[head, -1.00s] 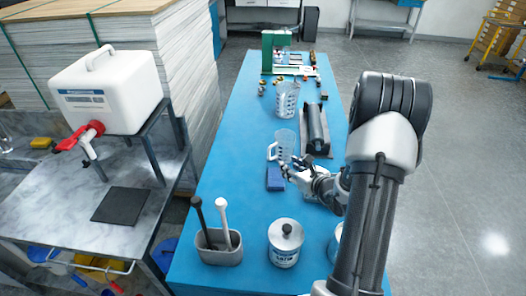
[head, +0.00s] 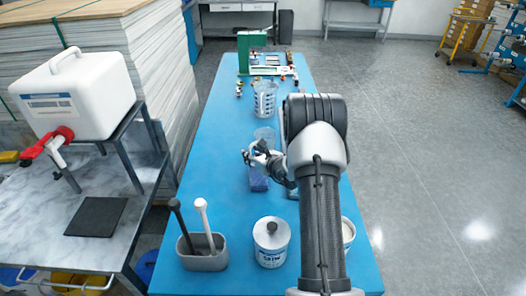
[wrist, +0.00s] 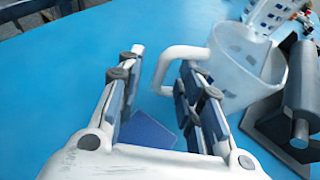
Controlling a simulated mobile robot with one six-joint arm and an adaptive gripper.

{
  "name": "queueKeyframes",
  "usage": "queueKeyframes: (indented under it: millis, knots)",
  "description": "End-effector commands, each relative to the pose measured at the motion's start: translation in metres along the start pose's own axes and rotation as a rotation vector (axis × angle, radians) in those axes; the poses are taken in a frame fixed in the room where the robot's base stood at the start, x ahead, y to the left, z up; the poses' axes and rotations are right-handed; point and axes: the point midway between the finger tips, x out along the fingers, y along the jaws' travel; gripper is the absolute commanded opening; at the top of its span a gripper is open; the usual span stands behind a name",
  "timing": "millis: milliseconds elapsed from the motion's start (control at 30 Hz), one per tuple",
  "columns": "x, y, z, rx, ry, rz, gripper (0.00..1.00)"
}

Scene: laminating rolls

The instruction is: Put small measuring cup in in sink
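The small measuring cup (head: 265,134), clear with a handle, stands on the blue table and is partly hidden by my arm. In the wrist view the cup (wrist: 245,75) is at the upper right, with its white handle (wrist: 178,56) reaching toward my fingers. My gripper (head: 256,152) is at the near left side of the cup. In the wrist view my gripper (wrist: 158,72) is open, its fingers spread. The handle lies partly between them, close to the right finger; contact cannot be told. The sink is not clearly visible.
A larger measuring cup (head: 264,100) stands behind. A roller (wrist: 302,95) is right of the small cup. A blue block (head: 258,182) lies below the gripper. A tool holder (head: 202,255) and lidded can (head: 271,250) are nearer. A white water container (head: 72,95) stands left.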

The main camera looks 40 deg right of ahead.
Motion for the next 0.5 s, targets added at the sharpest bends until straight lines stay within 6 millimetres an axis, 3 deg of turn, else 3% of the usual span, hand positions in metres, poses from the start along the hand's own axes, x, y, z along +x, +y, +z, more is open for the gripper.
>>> queueKeyframes:
  millis: [200, 433, 500]
  knots:
    - [0.024, 0.000, -0.002, 0.000, 0.001, 0.000, 0.34]
    - [0.025, 0.000, -0.001, 0.001, 0.001, 0.000, 0.34]
    - [0.025, 0.000, -0.001, 0.001, 0.001, 0.000, 0.29]
